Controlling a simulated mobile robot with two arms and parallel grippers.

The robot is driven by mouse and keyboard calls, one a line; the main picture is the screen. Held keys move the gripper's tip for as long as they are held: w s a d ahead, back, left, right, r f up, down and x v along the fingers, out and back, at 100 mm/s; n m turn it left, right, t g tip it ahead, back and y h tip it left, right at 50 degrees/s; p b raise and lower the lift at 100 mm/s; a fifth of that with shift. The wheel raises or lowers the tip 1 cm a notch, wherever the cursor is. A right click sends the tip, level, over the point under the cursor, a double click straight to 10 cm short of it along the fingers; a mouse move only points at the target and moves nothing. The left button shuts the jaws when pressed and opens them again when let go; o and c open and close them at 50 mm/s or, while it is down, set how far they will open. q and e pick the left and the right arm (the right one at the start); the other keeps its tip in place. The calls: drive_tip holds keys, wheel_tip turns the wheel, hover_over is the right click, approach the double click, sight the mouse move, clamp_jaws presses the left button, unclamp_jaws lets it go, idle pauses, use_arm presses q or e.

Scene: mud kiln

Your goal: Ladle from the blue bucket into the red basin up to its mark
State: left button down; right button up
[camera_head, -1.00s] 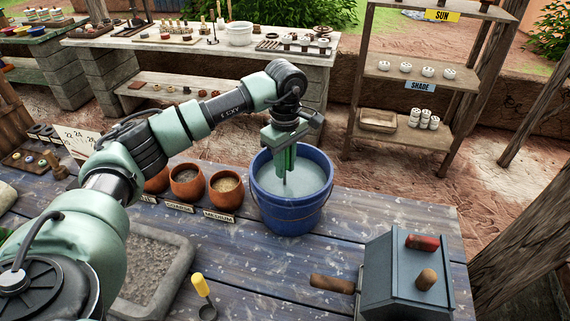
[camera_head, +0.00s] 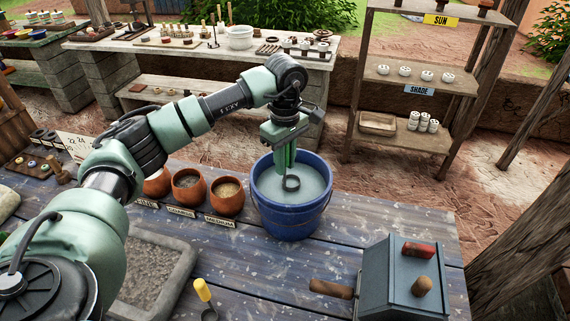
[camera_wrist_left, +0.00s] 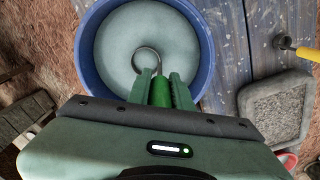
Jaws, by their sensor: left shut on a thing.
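The blue bucket (camera_head: 290,215) stands on the plank table, filled with pale grey-green liquid; it also shows in the wrist view (camera_wrist_left: 84,62). My left gripper (camera_head: 284,162) is over the bucket, shut on the green handle of a ladle (camera_wrist_left: 160,92). The ladle's round dark cup (camera_head: 291,183) is inside the bucket's rim, at or just above the liquid. The cup's ring shows in the wrist view (camera_wrist_left: 146,60), with liquid colour inside it. The red basin is not clearly in view; a small red rim (camera_wrist_left: 288,160) shows at the wrist view's lower right. My right gripper is not in view.
Terracotta pots (camera_head: 226,194) with labels stand left of the bucket. A grey stone tray (camera_head: 180,268) and a yellow-handled tool (camera_head: 203,290) lie nearer. The table right of the bucket is clear.

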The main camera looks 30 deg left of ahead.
use_arm(q)
drive_tip(key=shift+r+p, duration=2.65)
drive_tip(key=shift+r, duration=2.15)
